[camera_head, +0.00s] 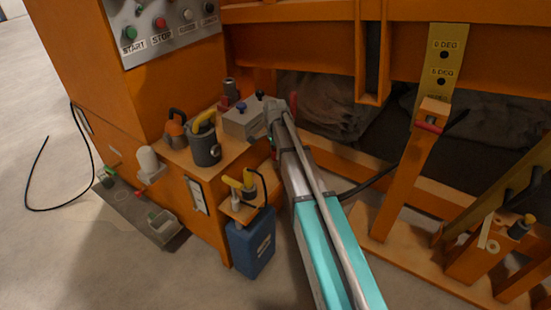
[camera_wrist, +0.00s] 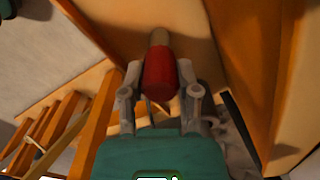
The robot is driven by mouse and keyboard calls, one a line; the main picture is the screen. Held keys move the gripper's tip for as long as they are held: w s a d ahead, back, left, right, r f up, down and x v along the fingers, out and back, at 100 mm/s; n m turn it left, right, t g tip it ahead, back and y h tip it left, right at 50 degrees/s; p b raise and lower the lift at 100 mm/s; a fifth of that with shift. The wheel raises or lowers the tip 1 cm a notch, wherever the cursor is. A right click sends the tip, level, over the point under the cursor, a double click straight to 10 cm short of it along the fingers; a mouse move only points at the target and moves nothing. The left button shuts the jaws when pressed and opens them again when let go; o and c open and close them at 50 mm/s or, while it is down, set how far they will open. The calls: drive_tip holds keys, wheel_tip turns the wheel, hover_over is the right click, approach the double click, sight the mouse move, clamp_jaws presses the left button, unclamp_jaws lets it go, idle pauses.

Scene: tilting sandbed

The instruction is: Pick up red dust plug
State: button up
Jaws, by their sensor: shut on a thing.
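The red dust plug (camera_wrist: 160,75) is a rounded red cylinder with a pale tan stub at its far end, in the wrist view. My gripper (camera_wrist: 162,95) has one grey finger on each side of the plug and is shut on it. The tan end meets or overlaps the wooden surface behind it; I cannot tell whether they touch. In the head view my gripper (camera_head: 273,112) is beside the grey box with coloured knobs (camera_head: 242,122), above the bench's right edge. A slim red piece (camera_head: 294,102) shows just right of it; I cannot tell if this is the plug.
A blue canister (camera_head: 251,245) stands below. Orange frame beams (camera_head: 400,190) are at right, with a dark cable (camera_head: 372,180) near my arm.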

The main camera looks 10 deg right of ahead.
drive_tip(key=shift+c, duration=0.6)
drive_tip(key=shift+r, duration=0.15)
wheel_tip(320, 180, up, 3)
drive_tip(key=p, duration=0.3)
drive_tip(key=s+r+p, duration=0.9)
drive_tip(key=s+p, duration=0.1)
drive_tip(key=s, duration=0.4)
drive_tip(key=shift+r, duration=0.35)
drive_tip(key=shift+s, duration=0.1)
